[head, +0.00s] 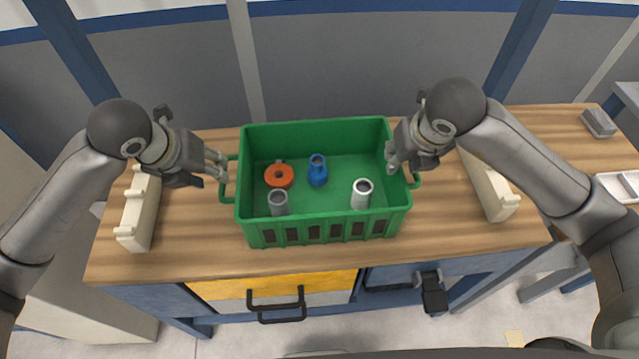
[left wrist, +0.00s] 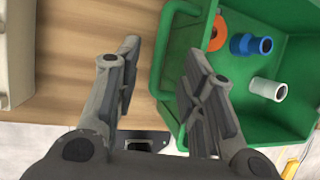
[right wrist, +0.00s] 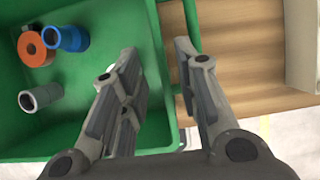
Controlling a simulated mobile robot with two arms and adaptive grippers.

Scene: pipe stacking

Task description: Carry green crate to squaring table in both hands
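The green crate (head: 325,228) stands on the wooden bench. It holds an orange ring (head: 279,176), a blue fitting (head: 317,170), a grey pipe piece (head: 278,203) and a whitish pipe piece (head: 361,194). My left gripper (head: 217,168) is open at the crate's left handle (left wrist: 161,58), its fingers apart on either side of the handle's line in the left wrist view. My right gripper (head: 396,158) is open at the right handle (right wrist: 191,18), its fingers likewise apart. Whether the fingers touch the handles is unclear. I cannot tell which surface is the squaring table.
The wooden bench top (head: 300,262) is clear in front of the crate. A cream notched rack (head: 140,210) stands at left and another (head: 487,186) at right. A grey block (head: 598,123) and a white tray (head: 620,187) are at the far right.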

